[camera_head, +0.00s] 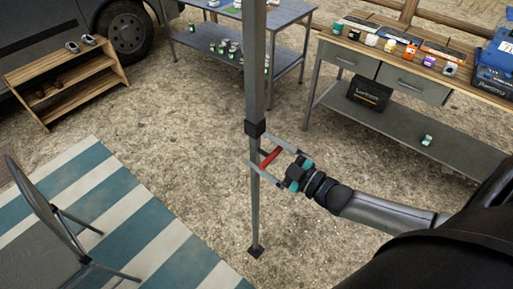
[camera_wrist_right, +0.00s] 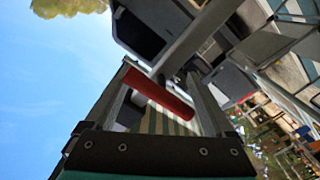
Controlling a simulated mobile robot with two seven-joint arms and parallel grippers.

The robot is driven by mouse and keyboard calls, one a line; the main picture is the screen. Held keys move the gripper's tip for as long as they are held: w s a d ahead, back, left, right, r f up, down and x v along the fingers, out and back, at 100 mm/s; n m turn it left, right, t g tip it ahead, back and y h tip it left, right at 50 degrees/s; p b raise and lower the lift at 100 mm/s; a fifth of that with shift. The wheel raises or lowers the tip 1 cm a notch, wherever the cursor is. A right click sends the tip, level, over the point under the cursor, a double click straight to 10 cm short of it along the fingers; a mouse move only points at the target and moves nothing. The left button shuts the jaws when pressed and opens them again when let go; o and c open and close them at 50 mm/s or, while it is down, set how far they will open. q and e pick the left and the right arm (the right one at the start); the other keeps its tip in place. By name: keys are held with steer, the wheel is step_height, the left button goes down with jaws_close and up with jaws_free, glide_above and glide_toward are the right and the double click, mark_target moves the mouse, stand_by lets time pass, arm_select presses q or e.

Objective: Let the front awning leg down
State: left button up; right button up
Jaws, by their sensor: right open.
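The front awning leg (camera_head: 254,62) is an upright grey pole in the middle of the head view. A dark collar (camera_head: 255,129) sits around it, and a thinner inner section (camera_head: 255,215) runs down to a small dark foot (camera_head: 255,252). I cannot tell whether the foot touches the gravel. A red lever (camera_head: 271,158) sticks out below the collar. My right gripper (camera_head: 264,162) is open around the lever, with one finger on each side. In the right wrist view the red lever (camera_wrist_right: 158,95) lies between the spread fingers. My left gripper is not in view.
A workbench (camera_head: 400,120) with bottles and a blue toolbox (camera_head: 495,65) stands at the right, behind my arm. A grey table (camera_head: 285,15) stands behind the leg. A shoe rack (camera_head: 75,78), folding chair (camera_head: 45,215) and striped mat (camera_head: 130,225) are at the left.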

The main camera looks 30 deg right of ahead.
steer(key=shift+x, duration=1.3)
steer(key=shift+c, duration=0.3)
jaws_close()
